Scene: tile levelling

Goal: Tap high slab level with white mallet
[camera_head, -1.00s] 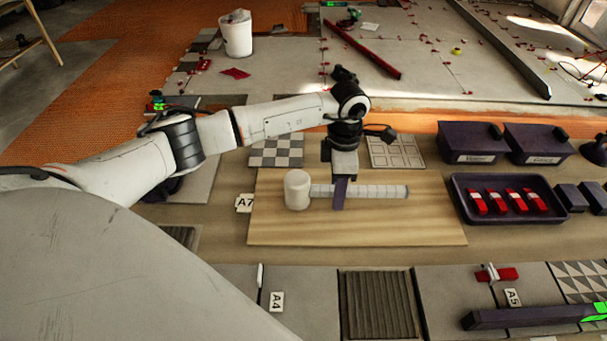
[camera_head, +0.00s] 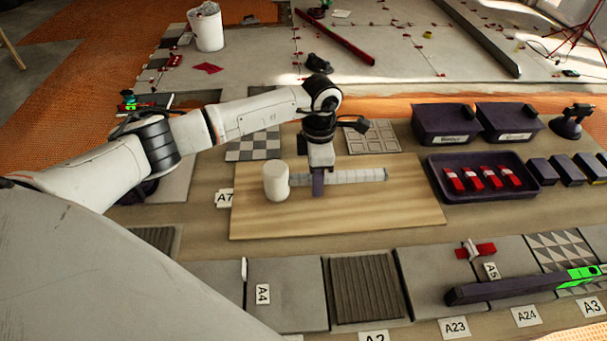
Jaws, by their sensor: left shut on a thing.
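The white mallet (camera_head: 276,181) lies along the wooden board (camera_head: 410,212), its head to the left and its pale banded handle (camera_head: 355,176) to the right. My left gripper (camera_head: 318,182) points down over the handle and is shut on it near the head. I cannot tell whether the mallet is clear of the board. In the front row are a plain slab by the A4 tag (camera_head: 287,285), a ribbed dark slab (camera_head: 366,290) and a plain slab with a red clip (camera_head: 478,250). Which slab stands high cannot be told from here. My right gripper is not in view.
A dark bar with a green end (camera_head: 520,287) lies across the front slabs at right. A dark tray (camera_head: 432,170) of red clips and two dark bins (camera_head: 447,124) stand right of the board. A white bucket (camera_head: 207,30) is far back.

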